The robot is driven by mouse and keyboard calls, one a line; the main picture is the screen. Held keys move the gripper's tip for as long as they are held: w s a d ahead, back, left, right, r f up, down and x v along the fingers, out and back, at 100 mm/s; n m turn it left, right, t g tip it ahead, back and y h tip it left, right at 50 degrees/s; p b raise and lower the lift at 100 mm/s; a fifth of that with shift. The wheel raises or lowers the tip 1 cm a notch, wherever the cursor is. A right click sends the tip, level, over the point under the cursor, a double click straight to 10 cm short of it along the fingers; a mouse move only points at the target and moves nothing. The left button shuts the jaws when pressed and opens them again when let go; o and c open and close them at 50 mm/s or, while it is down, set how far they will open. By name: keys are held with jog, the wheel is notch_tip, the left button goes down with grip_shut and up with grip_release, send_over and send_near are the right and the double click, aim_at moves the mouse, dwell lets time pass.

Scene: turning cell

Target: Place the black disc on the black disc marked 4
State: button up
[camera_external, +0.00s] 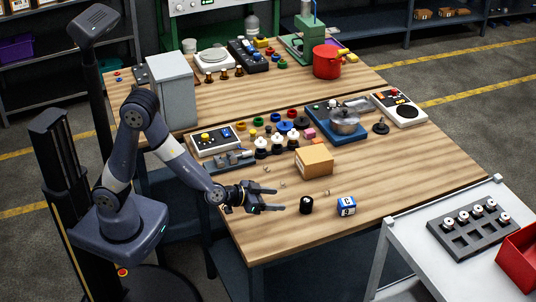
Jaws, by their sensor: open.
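My gripper (279,199) is open and empty over the near left part of the front table, its fingers pointing right. A short black cylinder (306,206) stands upright on the table just right of the fingertips, apart from them. A flat black disc-like piece (381,128) lies farther back on the right, beside the blue base with the metal pot. Several small black-and-white pieces stand near the table's middle. No 4 is readable on any black piece, so I cannot tell which is the marked disc.
A blue and white lettered cube (346,205) stands right of the black cylinder. A cardboard box (314,160) lies behind them. A grey tray (470,229) with several white-topped pieces and a red bin (520,258) are on the right cart. The front right tabletop is clear.

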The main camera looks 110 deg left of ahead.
jog(key=shift+v, duration=0.95)
jog(key=shift+c, duration=0.9)
